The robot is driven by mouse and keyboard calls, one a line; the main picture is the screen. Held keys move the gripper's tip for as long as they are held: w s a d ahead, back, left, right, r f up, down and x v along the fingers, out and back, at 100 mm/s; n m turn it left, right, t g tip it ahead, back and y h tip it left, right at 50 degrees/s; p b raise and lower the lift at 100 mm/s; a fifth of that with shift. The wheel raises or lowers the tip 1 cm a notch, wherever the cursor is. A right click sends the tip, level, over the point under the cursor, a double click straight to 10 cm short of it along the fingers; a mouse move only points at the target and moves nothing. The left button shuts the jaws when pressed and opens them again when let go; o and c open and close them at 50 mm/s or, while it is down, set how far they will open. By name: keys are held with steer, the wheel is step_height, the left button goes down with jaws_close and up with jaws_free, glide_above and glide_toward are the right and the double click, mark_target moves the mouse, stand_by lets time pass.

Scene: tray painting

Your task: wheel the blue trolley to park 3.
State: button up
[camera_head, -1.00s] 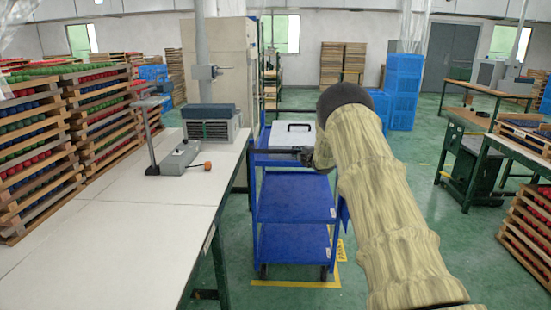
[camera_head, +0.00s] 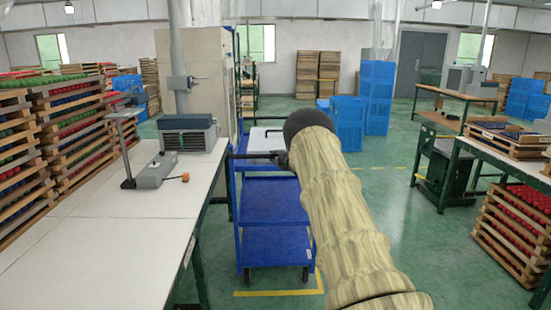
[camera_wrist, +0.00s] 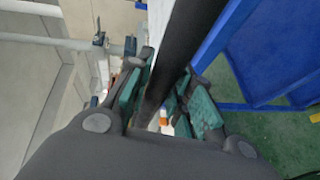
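The blue trolley (camera_head: 272,205) stands right of the long white table, with two lower shelves visible and casters on the green floor. Its dark handle bar (camera_wrist: 187,35) runs between the teal-padded fingers of my gripper (camera_wrist: 168,85), which is shut on it. In the head view my gripper (camera_head: 280,160) is at the trolley's near top edge, partly hidden by my arm. A yellow floor line (camera_head: 278,293) runs just in front of the near casters. No park number is readable.
The white table (camera_head: 130,205) is close on the trolley's left, carrying a grey box device (camera_head: 188,135). A whitish case (camera_head: 262,138) lies on the trolley's top. Blue crates (camera_head: 375,95) stand behind. Open green floor lies to the right, before a workbench (camera_head: 500,150).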

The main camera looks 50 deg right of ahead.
steer(key=o, duration=0.3)
steer(key=v, duration=1.2)
steer(key=shift+a+f, duration=0.1)
stand_by(0.6)
